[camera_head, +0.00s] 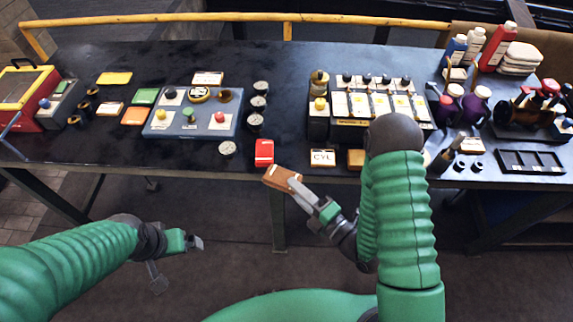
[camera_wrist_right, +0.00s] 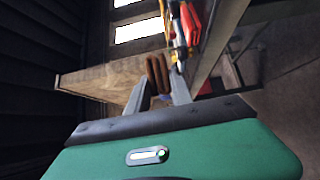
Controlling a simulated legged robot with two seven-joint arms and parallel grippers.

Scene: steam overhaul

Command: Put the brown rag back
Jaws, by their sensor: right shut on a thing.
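The brown rag (camera_head: 281,178) is a small folded brown piece at the front edge of the dark workbench, left of centre. My right gripper (camera_head: 296,186) is shut on it and holds it by its right side, near the edge. The right wrist view shows the folded rag (camera_wrist_right: 157,73) pinched between the two fingertips (camera_wrist_right: 160,88). My left gripper (camera_head: 196,242) hangs in front of the bench, away from everything; its finger gap is too small to make out.
A red block (camera_head: 264,152) lies just behind the rag. A white "CYL" card (camera_head: 322,157) lies to the right.

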